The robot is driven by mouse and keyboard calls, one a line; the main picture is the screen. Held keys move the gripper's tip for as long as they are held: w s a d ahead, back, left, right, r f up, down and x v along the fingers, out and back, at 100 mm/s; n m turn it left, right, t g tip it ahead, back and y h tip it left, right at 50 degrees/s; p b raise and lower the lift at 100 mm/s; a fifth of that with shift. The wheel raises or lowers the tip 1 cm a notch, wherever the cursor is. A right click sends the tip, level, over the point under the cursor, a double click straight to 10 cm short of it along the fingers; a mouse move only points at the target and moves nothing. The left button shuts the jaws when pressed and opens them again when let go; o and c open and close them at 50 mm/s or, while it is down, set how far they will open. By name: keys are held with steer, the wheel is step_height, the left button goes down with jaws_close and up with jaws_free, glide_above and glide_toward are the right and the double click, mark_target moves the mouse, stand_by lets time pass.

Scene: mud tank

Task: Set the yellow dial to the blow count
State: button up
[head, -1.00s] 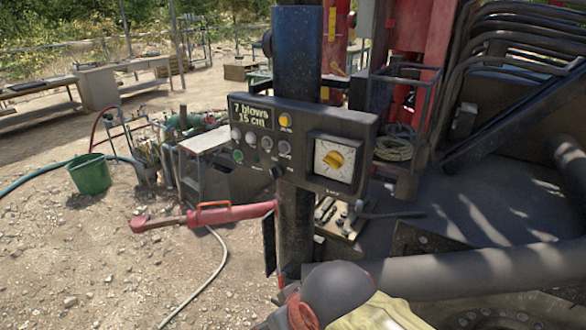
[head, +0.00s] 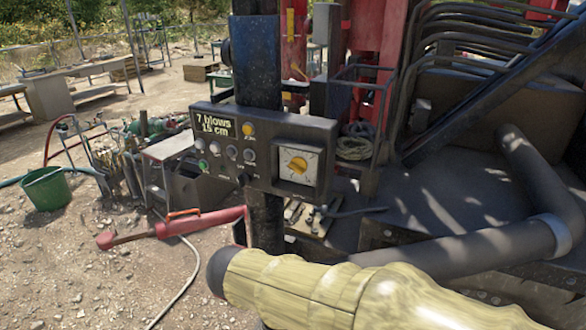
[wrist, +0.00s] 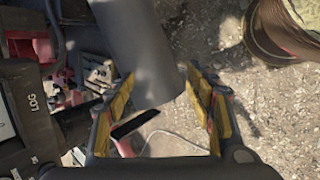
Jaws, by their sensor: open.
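The yellow dial (head: 298,165) sits on a pale square plate at the right of a dark control panel (head: 260,148). Its scale marks are too small to read. The panel's display (head: 214,124) reads "7 blows 15 cm". In the wrist view my gripper (wrist: 163,100) is open, its yellow-padded fingers apart with nothing held. A grey cylinder (wrist: 140,45) shows beyond and between them; I cannot tell how near it is. The panel's edge, marked "LOG", shows at the left of the wrist view. The dial is not visible there.
A yellow indicator (head: 248,129) and several round buttons sit left of the dial. A dark blue post (head: 256,60) stands behind the panel. A red tool (head: 170,228) juts out below. A green bucket (head: 46,188) stands on gravel at left. Thick grey pipes (head: 480,245) run at right.

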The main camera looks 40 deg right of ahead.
steer(key=w+d+r+n+t+h, duration=0.1)
steer(key=w+d+r+n+h, duration=0.45)
steer(key=w+d, duration=0.2)
steer(key=n+t+h, duration=0.4)
steer(key=n, duration=0.3)
glide_toward(295, 170)
steer(key=d, duration=0.1)
steer(key=shift+t, duration=0.3)
steer(key=x, duration=0.8)
steer(key=shift+w+f, duration=0.1)
steer(key=c, duration=0.3)
steer(key=c, duration=0.8)
steer(key=shift+c, duration=0.3)
steer(key=shift+f+b, duration=0.1)
steer(key=shift+b, duration=0.3)
